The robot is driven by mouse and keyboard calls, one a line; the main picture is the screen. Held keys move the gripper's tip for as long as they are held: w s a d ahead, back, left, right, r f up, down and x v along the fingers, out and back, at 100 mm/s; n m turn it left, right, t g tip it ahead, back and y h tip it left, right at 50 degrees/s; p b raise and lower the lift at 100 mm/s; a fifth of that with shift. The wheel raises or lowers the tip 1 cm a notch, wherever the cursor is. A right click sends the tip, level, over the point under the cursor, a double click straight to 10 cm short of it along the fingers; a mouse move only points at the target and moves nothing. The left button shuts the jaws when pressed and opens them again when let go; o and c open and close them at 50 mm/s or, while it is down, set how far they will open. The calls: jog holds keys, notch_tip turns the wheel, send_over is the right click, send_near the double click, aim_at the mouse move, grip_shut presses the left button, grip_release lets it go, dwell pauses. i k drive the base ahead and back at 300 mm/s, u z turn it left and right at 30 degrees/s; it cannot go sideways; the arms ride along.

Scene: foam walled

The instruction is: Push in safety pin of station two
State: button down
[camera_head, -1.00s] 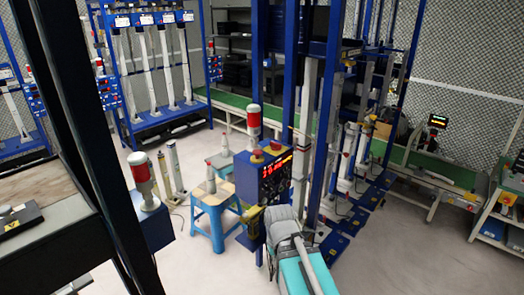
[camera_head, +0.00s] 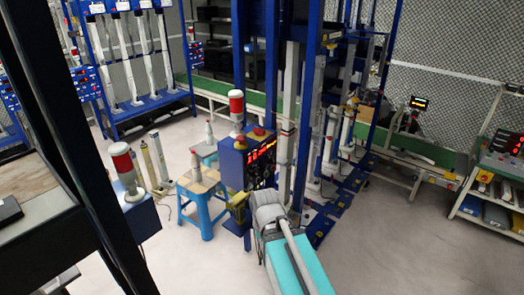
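A blue metal test stand (camera_head: 271,70) rises in the centre, with a dark control box (camera_head: 262,160) showing a red display on its front. Several upright grey cylinders stand in a row along it, with blue base plates (camera_head: 325,217) on the floor. I cannot tell which bay is station two. The safety pin is too small or hidden to make out. My gripper is not in view.
A grey and teal body (camera_head: 290,262) fills the bottom centre; I cannot tell whether it is mine. A blue stool (camera_head: 203,207) and red-topped signal lamps (camera_head: 123,163) stand left of the stand. Open floor lies at lower right (camera_head: 415,250).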

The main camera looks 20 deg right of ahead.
aim_at(352, 118)
jog(key=k, duration=1.3)
jog(key=z, duration=0.25)
jog(key=i, duration=0.55)
jog(key=z, duration=0.6)
jog(key=i, duration=0.85)
jog(key=z, duration=0.4)
jog(key=i, duration=1.4)
jog(key=u, duration=0.45)
